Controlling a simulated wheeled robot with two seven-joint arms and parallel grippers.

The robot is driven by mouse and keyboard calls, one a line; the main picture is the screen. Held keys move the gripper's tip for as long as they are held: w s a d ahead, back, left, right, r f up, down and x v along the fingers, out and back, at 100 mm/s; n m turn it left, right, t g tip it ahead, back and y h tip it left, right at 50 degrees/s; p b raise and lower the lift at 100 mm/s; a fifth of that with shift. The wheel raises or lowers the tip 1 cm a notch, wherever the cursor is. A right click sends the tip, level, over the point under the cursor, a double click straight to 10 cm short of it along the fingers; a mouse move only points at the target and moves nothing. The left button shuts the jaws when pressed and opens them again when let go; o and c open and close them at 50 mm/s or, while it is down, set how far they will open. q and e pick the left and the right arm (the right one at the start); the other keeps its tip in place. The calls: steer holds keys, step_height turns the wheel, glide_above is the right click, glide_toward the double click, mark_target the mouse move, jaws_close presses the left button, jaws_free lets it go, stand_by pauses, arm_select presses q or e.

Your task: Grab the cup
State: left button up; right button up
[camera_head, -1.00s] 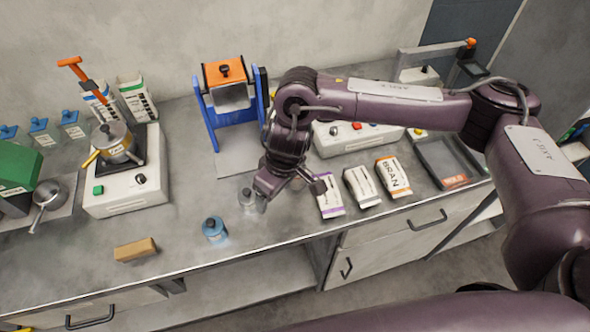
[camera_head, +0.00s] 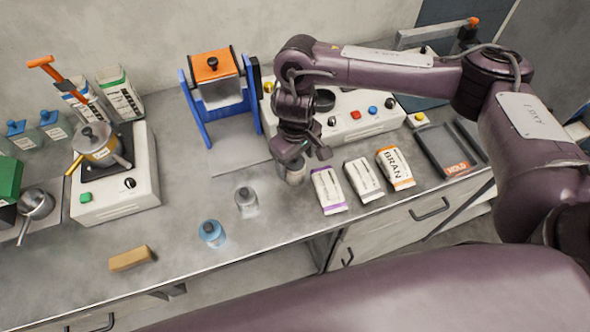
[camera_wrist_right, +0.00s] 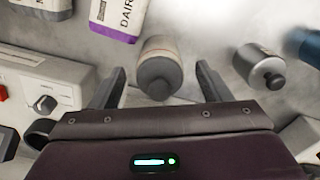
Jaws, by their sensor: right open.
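A small beige-grey cup-like container (camera_head: 294,173) with a dark grey rounded end stands on the counter, partly hidden under my right gripper (camera_head: 304,152) in the head view. In the right wrist view this container (camera_wrist_right: 160,68) lies between the two spread fingers of my right gripper (camera_wrist_right: 159,76). The gripper is open, and I see no finger closed on it. A dark round cup-like piece (camera_head: 324,101) also shows behind the wrist, by the control box. My left gripper is not in view.
A grey bottle (camera_head: 246,202) and a blue bottle (camera_head: 212,233) stand left of the gripper. A purple-striped bag (camera_head: 328,190), a white bag (camera_head: 364,180) and the BRAN bag (camera_head: 396,168) lie right. A control box (camera_head: 375,118) sits behind. A tan block (camera_head: 131,258) lies front left.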

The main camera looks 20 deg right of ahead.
step_height(320, 180, down, 3)
steer(key=shift+w+r, duration=0.1)
steer(key=shift+w, duration=0.05)
steer(key=shift+c, duration=0.2)
steer(key=c, duration=0.9)
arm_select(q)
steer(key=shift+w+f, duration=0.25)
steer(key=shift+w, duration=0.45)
arm_select(e)
steer(key=shift+c, duration=1)
